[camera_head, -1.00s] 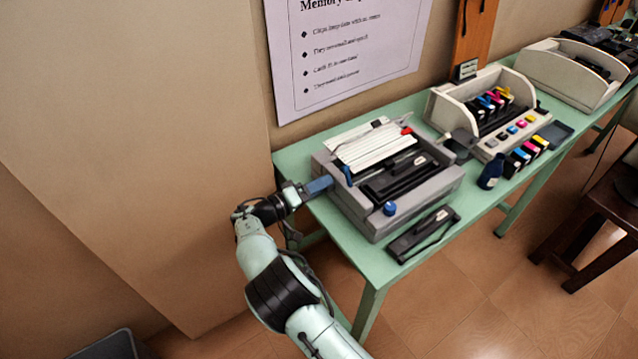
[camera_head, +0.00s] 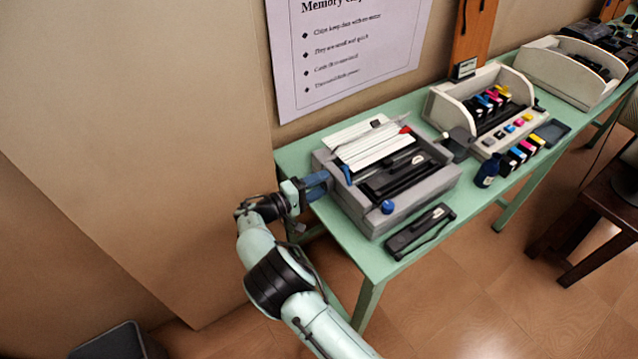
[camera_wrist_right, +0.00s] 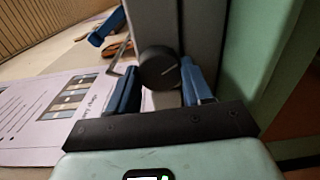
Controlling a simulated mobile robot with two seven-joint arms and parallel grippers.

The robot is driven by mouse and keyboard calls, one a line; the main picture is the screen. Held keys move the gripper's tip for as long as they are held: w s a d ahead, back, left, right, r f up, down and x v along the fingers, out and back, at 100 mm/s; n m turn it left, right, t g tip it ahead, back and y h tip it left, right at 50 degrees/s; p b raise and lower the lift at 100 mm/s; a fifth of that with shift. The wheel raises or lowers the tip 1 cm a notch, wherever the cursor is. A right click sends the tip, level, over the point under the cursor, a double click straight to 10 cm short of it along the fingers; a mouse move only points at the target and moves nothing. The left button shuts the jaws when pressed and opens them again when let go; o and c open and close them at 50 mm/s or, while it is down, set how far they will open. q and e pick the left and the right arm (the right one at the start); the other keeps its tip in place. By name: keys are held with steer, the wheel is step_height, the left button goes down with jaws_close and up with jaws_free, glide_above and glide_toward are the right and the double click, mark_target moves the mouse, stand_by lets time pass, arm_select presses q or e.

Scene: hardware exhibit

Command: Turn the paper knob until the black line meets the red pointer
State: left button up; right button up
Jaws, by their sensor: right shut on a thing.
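The printer (camera_head: 372,222) is a grey box with an open top on the green table. My right gripper (camera_head: 322,186) is at its left side, with its blue fingers pointing at the side wall. In the right wrist view the dark round paper knob (camera_wrist_right: 159,68) sits between the blue fingertips of my right gripper (camera_wrist_right: 160,84), which is shut on it. A thin mark shows on the knob's face, but I cannot tell whether it is the black line. The knob is hidden in the head view. I cannot make out the red pointer beside the knob. My left gripper is not in view.
A blue knob (camera_head: 388,207) is on the printer's front corner. A black long part (camera_head: 420,230) lies in front of the printer. A printed sheet (camera_wrist_right: 62,104) shows in the wrist view.

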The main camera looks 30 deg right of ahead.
steer(key=shift+f, duration=0.15)
steer(key=o, duration=1)
steer(key=shift+o, duration=0.2)
steer(key=shift+a, duration=0.1)
steer(key=s+a, duration=0.1)
steer(key=a, duration=1.2)
steer(key=shift+r+b, duration=0.25)
steer(key=shift+b, duration=0.15)
steer(key=shift+a, duration=0.15)
